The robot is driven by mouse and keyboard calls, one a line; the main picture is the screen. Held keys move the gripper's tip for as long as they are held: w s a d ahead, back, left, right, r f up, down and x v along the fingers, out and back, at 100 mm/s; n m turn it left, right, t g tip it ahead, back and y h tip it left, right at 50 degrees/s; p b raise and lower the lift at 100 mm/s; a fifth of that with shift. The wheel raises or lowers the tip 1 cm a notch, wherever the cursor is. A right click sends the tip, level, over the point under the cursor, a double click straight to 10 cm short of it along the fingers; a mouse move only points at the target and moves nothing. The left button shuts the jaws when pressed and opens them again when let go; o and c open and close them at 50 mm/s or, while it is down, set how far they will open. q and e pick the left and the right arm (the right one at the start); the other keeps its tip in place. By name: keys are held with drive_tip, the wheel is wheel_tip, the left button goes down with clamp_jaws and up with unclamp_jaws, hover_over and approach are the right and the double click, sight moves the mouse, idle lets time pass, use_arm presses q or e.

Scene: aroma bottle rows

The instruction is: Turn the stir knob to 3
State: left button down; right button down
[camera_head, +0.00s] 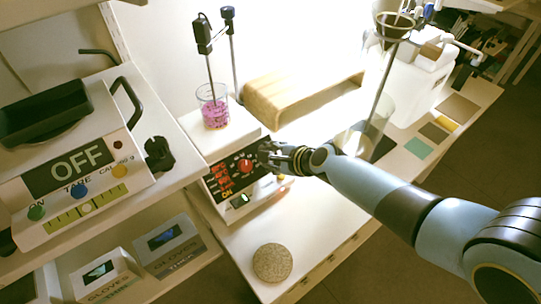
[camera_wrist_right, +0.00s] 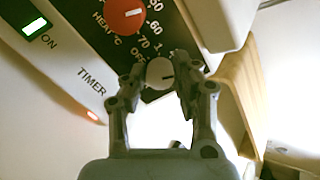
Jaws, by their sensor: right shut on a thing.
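The hotplate stirrer (camera_head: 206,145) stands on the bench with its dark control panel facing front. Its red heat knob (camera_head: 246,166) also shows in the wrist view (camera_wrist_right: 125,14), marked HEAT °C. The pale stir knob (camera_wrist_right: 160,72) lies between the fingertips of my right gripper (camera_wrist_right: 174,77), which is shut on it. In the head view, my right gripper (camera_head: 268,156) hides this knob. Beside it I can read OFF and a 1; the rest of its scale is covered by the fingers. My left gripper is not in view.
A glass beaker with pink contents (camera_head: 213,110) stands on the plate, with a probe in it. A round cork mat (camera_head: 273,262) lies in front. A balance marked OFF (camera_head: 80,160) stands on the left shelf.

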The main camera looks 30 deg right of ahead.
drive_tip(key=c, duration=1)
unclamp_jaws()
drive_tip(key=v, duration=1.2)
drive_tip(key=shift+s+a, duration=0.1)
drive_tip(key=shift+f, duration=0.1)
